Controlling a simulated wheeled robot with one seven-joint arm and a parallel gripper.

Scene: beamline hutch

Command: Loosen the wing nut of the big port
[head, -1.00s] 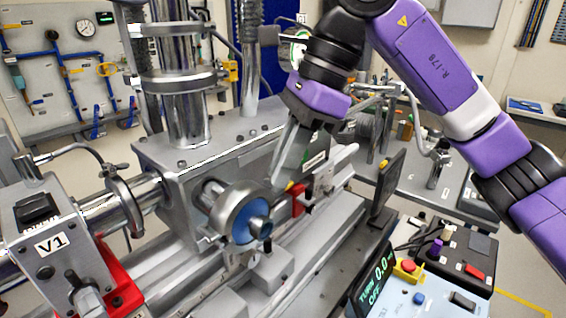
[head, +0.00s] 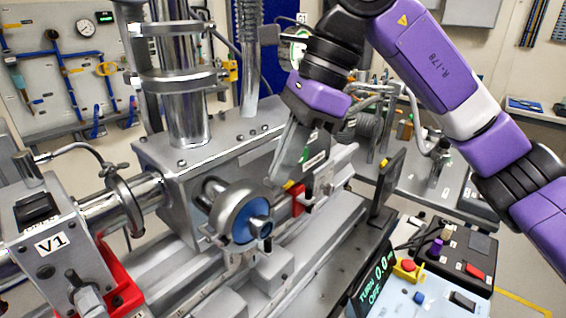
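The big port (head: 240,214) is a round metal flange with a blue face, on a short pipe from the chamber's front. A grey clamp ring (head: 226,206) sits around its upper left side. A small metal piece (head: 267,244) shows at its lower right; I cannot tell whether it is the wing nut. My gripper (head: 281,184) points down and left, with its fingertips just above and right of the port. They look apart from it, and nothing shows held. The gap between the fingers is unclear.
A red block (head: 298,200) is on the rail just right of my fingertips. A dark upright plate (head: 388,184) stands further right. A display reading TURN 0.0, OFF (head: 375,282) and a button box (head: 425,290) are at lower right.

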